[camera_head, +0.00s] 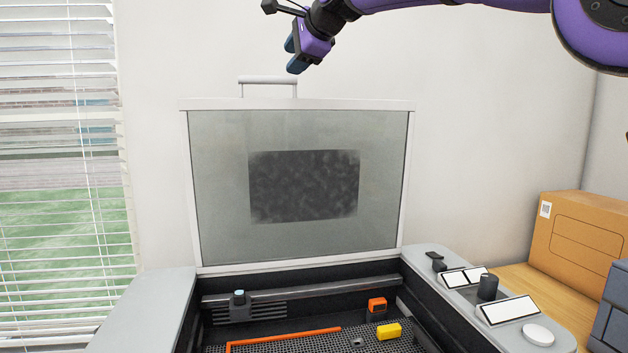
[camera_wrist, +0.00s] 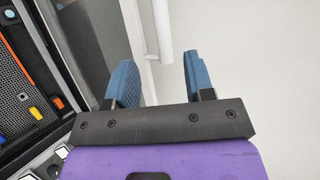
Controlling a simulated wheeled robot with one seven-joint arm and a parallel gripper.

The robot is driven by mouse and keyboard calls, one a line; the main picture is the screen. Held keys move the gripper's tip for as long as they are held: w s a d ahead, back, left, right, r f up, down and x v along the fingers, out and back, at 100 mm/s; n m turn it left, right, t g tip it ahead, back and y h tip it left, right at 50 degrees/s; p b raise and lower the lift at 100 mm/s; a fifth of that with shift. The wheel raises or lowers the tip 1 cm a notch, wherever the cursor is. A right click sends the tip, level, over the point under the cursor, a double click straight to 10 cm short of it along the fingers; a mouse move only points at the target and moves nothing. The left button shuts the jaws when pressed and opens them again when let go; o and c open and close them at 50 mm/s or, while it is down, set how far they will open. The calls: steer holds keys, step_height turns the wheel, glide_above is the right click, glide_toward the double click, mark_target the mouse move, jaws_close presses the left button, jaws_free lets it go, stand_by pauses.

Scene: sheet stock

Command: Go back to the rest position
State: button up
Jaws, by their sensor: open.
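My gripper (camera_head: 295,54) is at the top of the head view, on my purple arm, above the raised lid of a machine. In the wrist view its two blue fingers (camera_wrist: 160,78) stand apart with nothing between them. The lid (camera_head: 225,150) is open and upright, with a pale frame and a dark smudged patch in its window. Its handle (camera_head: 268,79) is on the top edge, just below and left of my gripper. The handle also shows in the wrist view (camera_wrist: 162,30), beyond the fingers and apart from them.
The machine's bed (camera_head: 290,345) holds an orange L-shaped strip (camera_head: 290,337), a yellow block (camera_head: 388,331) and an orange block (camera_head: 377,305). A control panel (camera_head: 508,311) is at the right. A cardboard box (camera_head: 580,240) stands on a wooden surface. Window blinds (camera_head: 60,180) hang left.

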steer(key=s+d+f+n+g+h, duration=0.1)
steer(key=s+d+f+n, duration=0.15)
steer(key=s+d, duration=0.4)
steer(key=s+d+f+n+h, duration=0.1)
steer(key=s+d+f, duration=0.25)
steer(key=d, duration=0.55)
steer(key=s+d+f+n+g+h, duration=0.1)
steer(key=s+d+f+n+h, duration=0.2)
steer(key=d, duration=0.5)
steer(key=s+d+f+n+g+h, duration=0.1)
steer(key=s+d+f+n, duration=0.1)
steer(key=s+d+f, duration=0.2)
steer(key=s+d+f+n+g+h, duration=0.1)
steer(key=s+d+f, duration=0.3)
steer(key=s+f, duration=0.7)
steer(key=s+d+f+n, duration=0.3)
steer(key=s+d+f, duration=0.2)
steer(key=s, duration=0.8)
step_height(320, 180, down, 3)
steer(key=shift+s+f+g+h, duration=0.1)
steer(key=shift+s+g+h, duration=0.05)
steer(key=shift+g+h, duration=0.25)
